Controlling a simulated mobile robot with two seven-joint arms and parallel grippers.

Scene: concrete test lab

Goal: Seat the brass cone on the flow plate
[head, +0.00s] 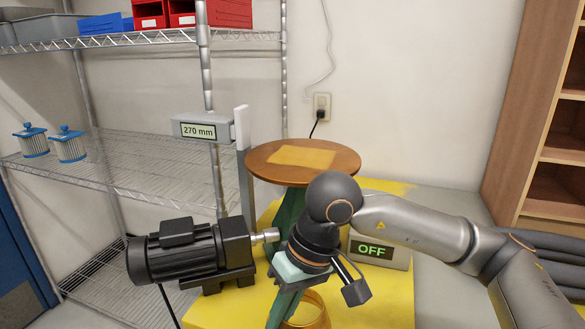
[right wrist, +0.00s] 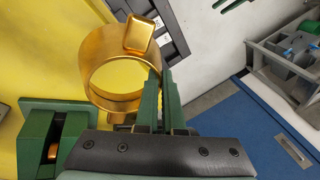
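The brass cone (right wrist: 112,75) is an open, gold-coloured ring with a tab on its rim. In the right wrist view it is seen from above over yellow; in the head view part of it (head: 312,312) shows at the bottom edge. My right gripper (right wrist: 160,78) has its green fingers close together at the cone's wall and looks shut on it. I cannot tell whether the cone touches the yellow surface. The flow plate (head: 262,166) is a round brown disc on a green pedestal, with a pale patch in its middle and nothing standing on it. My left gripper is not in view.
A black motor (head: 185,250) lies left of the pedestal. A 270 mm display (head: 197,131) stands on a post beside the plate's left rim. An OFF box (head: 372,252) sits behind my right arm. A wire shelf (head: 130,175) holds two blue-capped filters.

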